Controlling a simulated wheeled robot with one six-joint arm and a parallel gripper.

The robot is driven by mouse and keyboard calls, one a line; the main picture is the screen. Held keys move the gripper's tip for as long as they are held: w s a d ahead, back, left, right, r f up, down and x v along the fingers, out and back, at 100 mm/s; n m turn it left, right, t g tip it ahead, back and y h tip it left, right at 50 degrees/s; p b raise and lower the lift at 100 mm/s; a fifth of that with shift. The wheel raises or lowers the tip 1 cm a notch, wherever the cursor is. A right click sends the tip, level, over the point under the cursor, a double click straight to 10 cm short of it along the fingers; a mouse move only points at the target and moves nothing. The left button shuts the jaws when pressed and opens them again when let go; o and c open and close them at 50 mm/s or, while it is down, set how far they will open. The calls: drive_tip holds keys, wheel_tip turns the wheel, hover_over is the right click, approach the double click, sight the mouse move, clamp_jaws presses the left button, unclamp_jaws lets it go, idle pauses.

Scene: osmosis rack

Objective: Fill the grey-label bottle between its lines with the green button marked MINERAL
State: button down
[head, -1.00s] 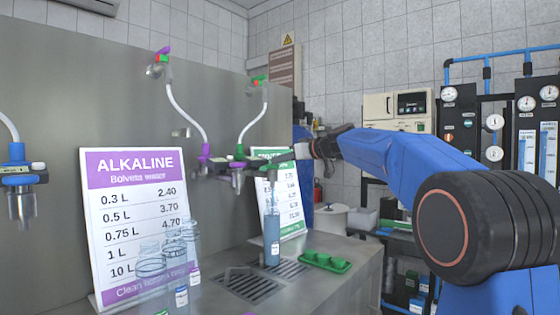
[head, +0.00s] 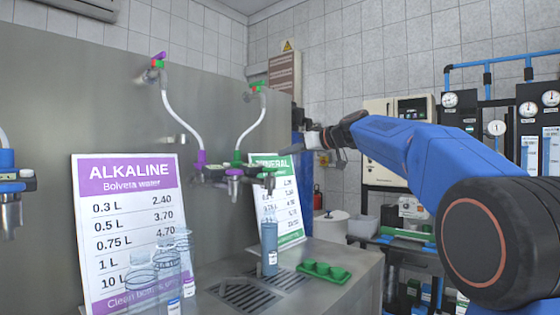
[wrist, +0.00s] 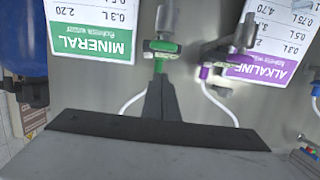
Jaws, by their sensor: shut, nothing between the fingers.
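A clear bottle (head: 270,248) with bluish water and a small pale label stands upright on the drain grate, below the tap with the green collar (head: 236,158). Water reaches high up its body; its fill lines are too small to make out. My gripper (head: 290,150) is shut and empty, right of the green tap and above the bottle. In the wrist view my shut fingers (wrist: 160,88) point at the green tap part (wrist: 161,48), close to it; I cannot tell whether they touch. The green MINERAL sign (wrist: 90,40) is beside it, upside down.
The purple ALKALINE tap (head: 200,160) is just left of the green one. Several clear bottles (head: 170,270) stand at front left before the ALKALINE board (head: 130,225). A green tray (head: 323,272) lies right of the filled bottle. The counter's right edge is bare.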

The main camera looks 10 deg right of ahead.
drive_tip(key=shift+v, duration=2.75)
drive_tip(key=s+a+f+m+g+h, duration=0.2)
drive_tip(key=s+f, duration=0.9)
drive_tip(key=f, duration=0.1)
drive_tip(key=s+a+f+m+g+h, duration=0.2)
drive_tip(key=s+f+g, duration=0.1)
drive_tip(key=s+f, duration=0.9)
drive_tip(key=s+d+f+m+g+h, duration=0.1)
drive_tip(key=s+d+f+h, duration=0.1)
drive_tip(key=s+f, duration=0.9)
drive_tip(key=s+d+f+m+g+h, duration=0.1)
drive_tip(key=s+d+f+m+h, duration=0.1)
drive_tip(key=s+f, duration=0.9)
wheel_tip(320, 180, down, 5)
drive_tip(key=shift+d+g+h, duration=0.3)
drive_tip(key=shift+d+h, duration=0.05)
drive_tip(key=shift+h, duration=0.15)
